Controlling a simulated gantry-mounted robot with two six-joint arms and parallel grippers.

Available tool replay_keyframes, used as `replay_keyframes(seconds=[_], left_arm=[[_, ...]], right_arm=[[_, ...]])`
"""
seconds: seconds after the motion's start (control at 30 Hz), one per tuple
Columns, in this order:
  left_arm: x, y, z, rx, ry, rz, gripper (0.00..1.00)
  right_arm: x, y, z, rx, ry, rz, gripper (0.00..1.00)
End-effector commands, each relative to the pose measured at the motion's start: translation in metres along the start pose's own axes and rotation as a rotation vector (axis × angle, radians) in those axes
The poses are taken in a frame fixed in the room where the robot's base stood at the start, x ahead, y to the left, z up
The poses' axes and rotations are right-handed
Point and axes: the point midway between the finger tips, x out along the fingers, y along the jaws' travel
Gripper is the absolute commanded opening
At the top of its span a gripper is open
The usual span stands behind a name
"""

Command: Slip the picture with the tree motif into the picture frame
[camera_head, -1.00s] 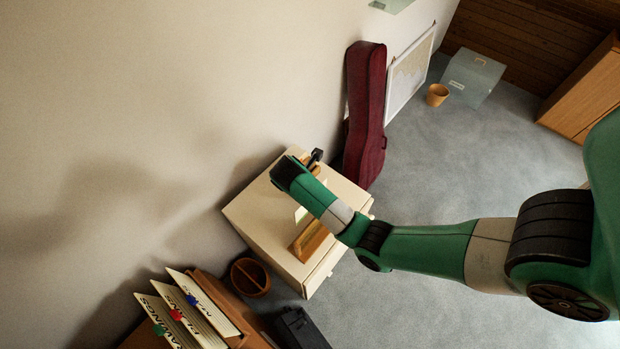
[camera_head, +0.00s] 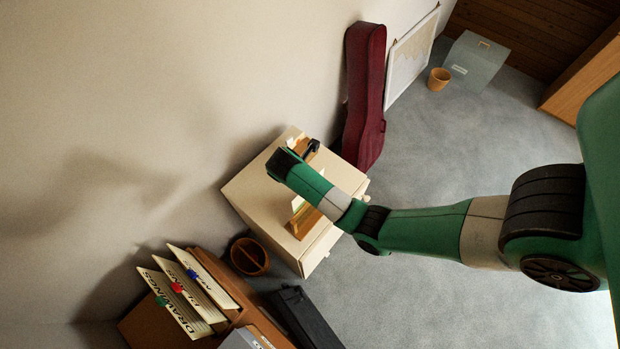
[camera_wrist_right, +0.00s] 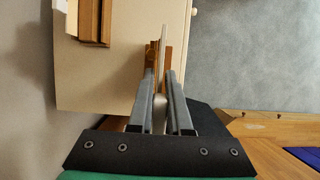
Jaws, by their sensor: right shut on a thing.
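The cream cabinet (camera_head: 250,185) bears two wooden slotted pieces. One (camera_head: 305,222) is at its front, with a pale panel edge (camera_head: 298,204) beside it; the other (camera_head: 304,144) is at its far end. My right gripper (camera_wrist_right: 163,100) is shut on a thin pale panel (camera_wrist_right: 163,48), seen edge-on, so no tree motif shows. The panel stands beside or in a wooden piece (camera_wrist_right: 154,56); I cannot tell which. The second wooden piece (camera_wrist_right: 91,20) is to the upper left. In the head view my forearm hides the fingers. My left gripper is out of view.
A maroon instrument case (camera_head: 364,95) leans on the wall behind the cabinet. A round brown divided bowl (camera_head: 249,257), a black box (camera_head: 308,318) and a wooden file box (camera_head: 215,275) with several labelled dividers lie in front. Grey floor (camera_head: 450,150) is clear to the right.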

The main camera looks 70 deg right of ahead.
Motion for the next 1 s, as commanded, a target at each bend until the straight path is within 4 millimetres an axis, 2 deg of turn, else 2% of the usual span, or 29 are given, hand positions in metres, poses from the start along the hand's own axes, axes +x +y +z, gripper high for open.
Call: replay_keyframes(seconds=[0.1, 0.33, 1.0], left_arm=[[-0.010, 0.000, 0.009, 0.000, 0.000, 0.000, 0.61], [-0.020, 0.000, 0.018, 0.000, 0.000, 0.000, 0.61], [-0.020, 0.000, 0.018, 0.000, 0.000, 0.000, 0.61]], right_arm=[[0.018, 0.000, -0.007, -0.001, 0.000, -0.002, 0.00], [0.037, 0.000, -0.015, 0.000, 0.000, -0.001, 0.00], [0.043, 0.000, -0.018, -0.001, 0.000, -0.001, 0.00]])
